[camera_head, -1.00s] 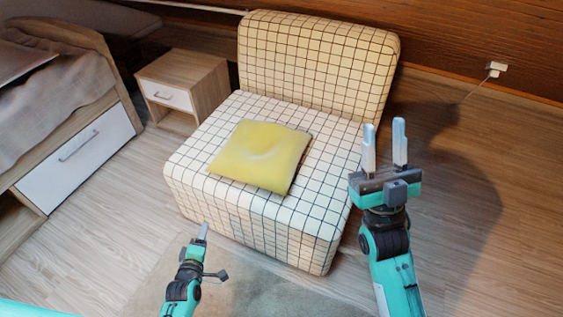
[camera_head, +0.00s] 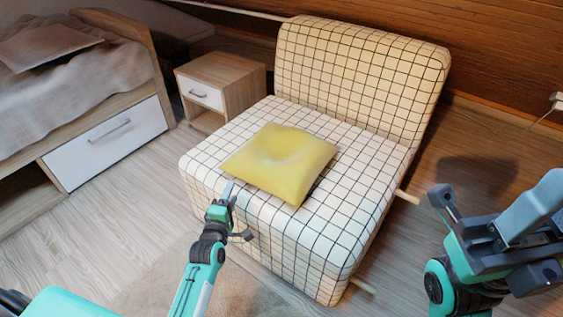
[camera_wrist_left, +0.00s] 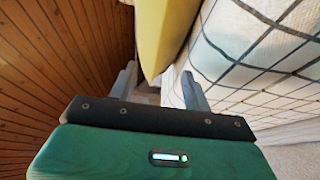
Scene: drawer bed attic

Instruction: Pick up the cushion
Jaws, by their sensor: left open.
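The yellow cushion (camera_head: 281,162) lies flat on the seat of the checked chair (camera_head: 355,150), with a dent in its middle. My left gripper (camera_head: 229,189) is at the front edge of the seat, close to the cushion's near left corner. In the left wrist view the cushion (camera_wrist_left: 162,30) reaches down to the gap between the open fingers of my left gripper (camera_wrist_left: 160,85); I cannot tell whether they touch it. My right gripper (camera_head: 535,208) is at the right edge, away from the cushion; its fingers overlap from this angle.
A small nightstand (camera_head: 222,88) stands left of the chair. A bed (camera_head: 75,90) with a white drawer is at the far left. A wooden wall is behind. The floor (camera_head: 130,210) left of the chair is clear.

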